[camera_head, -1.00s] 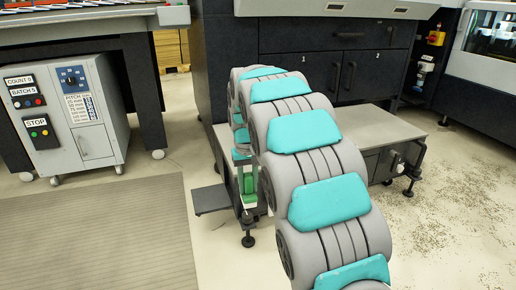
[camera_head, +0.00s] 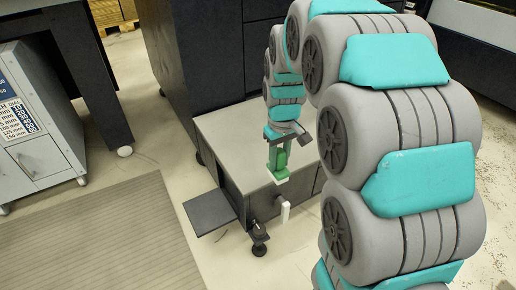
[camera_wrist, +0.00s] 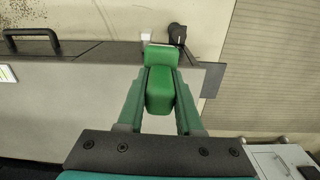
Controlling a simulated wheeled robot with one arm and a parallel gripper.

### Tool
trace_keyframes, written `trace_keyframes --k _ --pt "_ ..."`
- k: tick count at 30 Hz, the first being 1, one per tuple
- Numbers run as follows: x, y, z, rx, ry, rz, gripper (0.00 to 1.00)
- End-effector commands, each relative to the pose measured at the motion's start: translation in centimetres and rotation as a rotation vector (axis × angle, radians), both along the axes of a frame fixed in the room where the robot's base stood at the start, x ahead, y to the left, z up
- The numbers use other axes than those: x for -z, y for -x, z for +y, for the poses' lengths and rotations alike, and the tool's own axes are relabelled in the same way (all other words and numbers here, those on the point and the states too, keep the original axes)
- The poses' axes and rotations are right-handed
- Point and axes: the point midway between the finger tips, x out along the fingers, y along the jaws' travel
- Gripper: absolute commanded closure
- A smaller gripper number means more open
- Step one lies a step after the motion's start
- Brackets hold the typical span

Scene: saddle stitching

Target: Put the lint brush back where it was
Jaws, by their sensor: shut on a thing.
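The lint brush (camera_wrist: 160,85) is a green block between the two green fingers of my gripper (camera_wrist: 160,103) in the wrist view. My gripper is shut on it. I cannot tell whether the brush touches the platform top. The spot where the brush was before is not clearly marked in view.
The low platform (camera_head: 225,130) has a bare grey top. A dark side plate (camera_head: 210,213), a white handle-like part (camera_head: 285,211) and a black levelling foot (camera_head: 259,236) are at its front. A grey control cabinet (camera_head: 40,130) and a ribbed mat (camera_head: 100,240) are to the left.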

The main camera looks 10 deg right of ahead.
Motion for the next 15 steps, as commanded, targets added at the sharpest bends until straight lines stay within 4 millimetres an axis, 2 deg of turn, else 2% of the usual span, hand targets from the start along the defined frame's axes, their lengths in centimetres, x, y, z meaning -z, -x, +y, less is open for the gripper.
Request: trace_keyframes --k 1,3,6,8,15 --pt "-0.4 0.8 0.0 -0.015 -0.002 0.005 1.0" --pt "-0.3 1.2 0.0 -0.03 -0.002 0.004 1.0" --pt "-0.1 0.8 0.1 -0.04 -0.001 0.003 1.0" --pt "0.1 0.1 0.3 -0.042 -0.001 0.003 1.0" --pt "0.5 -4.6 1.0 -0.041 0.0 -0.001 1.0"
